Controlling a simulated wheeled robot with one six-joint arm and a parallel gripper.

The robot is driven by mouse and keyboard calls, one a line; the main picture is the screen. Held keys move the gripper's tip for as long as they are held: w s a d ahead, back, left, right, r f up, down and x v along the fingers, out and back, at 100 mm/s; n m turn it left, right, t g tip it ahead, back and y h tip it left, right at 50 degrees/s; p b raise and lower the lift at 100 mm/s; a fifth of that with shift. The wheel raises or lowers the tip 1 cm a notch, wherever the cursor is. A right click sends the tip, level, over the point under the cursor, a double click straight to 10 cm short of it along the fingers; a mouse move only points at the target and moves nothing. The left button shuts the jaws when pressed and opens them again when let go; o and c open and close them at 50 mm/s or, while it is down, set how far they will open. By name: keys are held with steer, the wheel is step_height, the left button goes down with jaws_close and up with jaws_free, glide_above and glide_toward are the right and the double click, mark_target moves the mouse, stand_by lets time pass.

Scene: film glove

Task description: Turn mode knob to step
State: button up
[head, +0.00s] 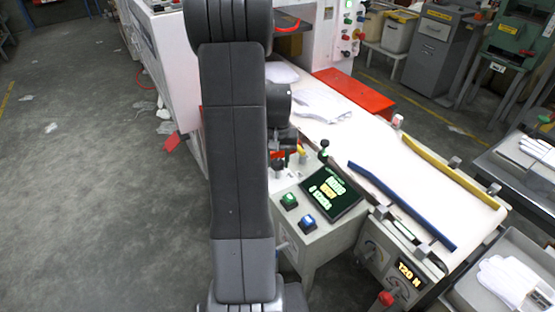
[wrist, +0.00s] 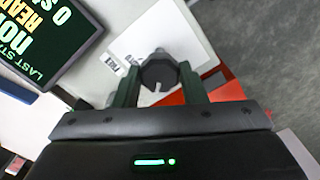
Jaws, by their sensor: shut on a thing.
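The mode knob (wrist: 160,73) is a dark, faceted round knob with a notch in its near edge. It sits on a pale panel (wrist: 152,28) in the wrist view. My gripper (wrist: 159,78) has one dark finger on each side of it and is shut on it. Small printed labels (wrist: 115,58) lie to the left of the knob; one seems to read FREE, the other is not clear. In the head view my gripper is at the console's far left, partly behind my arm, and I cannot make out the knob there.
A dark screen (head: 332,192) with green and yellow text stands close by. A green button (head: 289,200) and a blue button (head: 308,221) sit on the console. A small black-topped lever (head: 324,146) stands near the screen. A white table (head: 400,180) with blue and yellow rails extends right.

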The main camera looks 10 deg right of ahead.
mark_target(277, 161)
stand_by(0.3)
steer(key=o, duration=1)
step_height(277, 161, up, 14)
steer(key=shift+f+p, duration=0.1)
steer(key=shift+p, duration=0.25)
step_height(277, 161, down, 14)
steer(key=shift+r+b, duration=0.1)
steer(key=shift+b, duration=0.25)
